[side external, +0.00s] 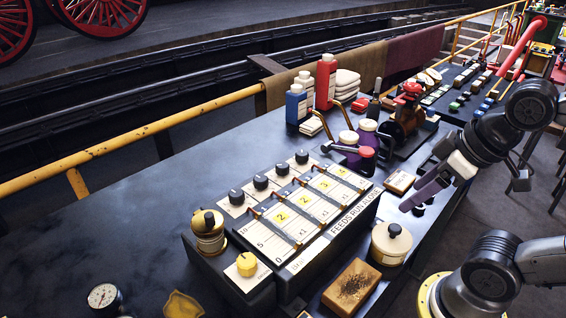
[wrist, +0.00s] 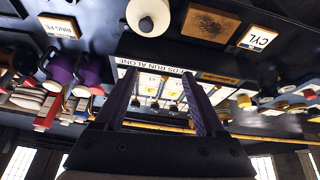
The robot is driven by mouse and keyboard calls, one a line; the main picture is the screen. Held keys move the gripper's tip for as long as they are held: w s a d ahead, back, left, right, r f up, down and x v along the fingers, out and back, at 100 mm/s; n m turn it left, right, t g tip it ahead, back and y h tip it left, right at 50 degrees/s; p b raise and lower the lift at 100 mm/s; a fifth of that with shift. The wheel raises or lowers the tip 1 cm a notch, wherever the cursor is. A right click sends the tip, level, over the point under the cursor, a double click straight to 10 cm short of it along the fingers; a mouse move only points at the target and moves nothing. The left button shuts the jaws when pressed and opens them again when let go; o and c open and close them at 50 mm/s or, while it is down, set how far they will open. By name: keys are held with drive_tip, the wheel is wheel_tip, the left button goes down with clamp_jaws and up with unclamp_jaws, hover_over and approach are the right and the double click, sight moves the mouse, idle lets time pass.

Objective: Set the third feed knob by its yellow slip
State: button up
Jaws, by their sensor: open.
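The feed panel (side external: 342,228), a sloped black box lettered "FEEDS RUN ALONE", stands on the dark bench. Several black knobs line its far edge; the third from the left (side external: 282,169) is upright and untouched, its setting too small to read. A yellow slip (side external: 323,185), seemingly marked 3, lies in the third column. In the wrist view the panel (wrist: 150,50) appears upside down between my fingers, with yellow slips (wrist: 150,80) and small dark knobs beyond. My gripper (side external: 424,196) is open and empty, above and right of the panel, apart from it; it also shows in the wrist view (wrist: 160,75).
A brass pot (side external: 208,237) and yellow knob (side external: 247,264) stand left of the panel. A cream lidded pot (side external: 391,246) and brown block (side external: 352,286) stand in front. Purple cans (side external: 366,140) and bottles (side external: 326,82) stand behind. The bench's left side is mostly clear.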

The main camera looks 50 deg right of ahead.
drive_tip(key=w+r+n, duration=0.4)
drive_tip(key=r+n, duration=0.1)
drive_tip(key=r, duration=0.4)
drive_tip(key=w+r+n+g, duration=0.2)
drive_tip(key=w+r+n, duration=0.3)
drive_tip(key=w, duration=0.5)
drive_tip(key=n+g, duration=0.3)
hover_over(283, 165)
wheel_tip(283, 165, down, 8)
drive_tip(key=r, duration=0.1)
wheel_tip(283, 165, down, 15)
drive_tip(key=shift+r, duration=0.15)
clamp_jaws()
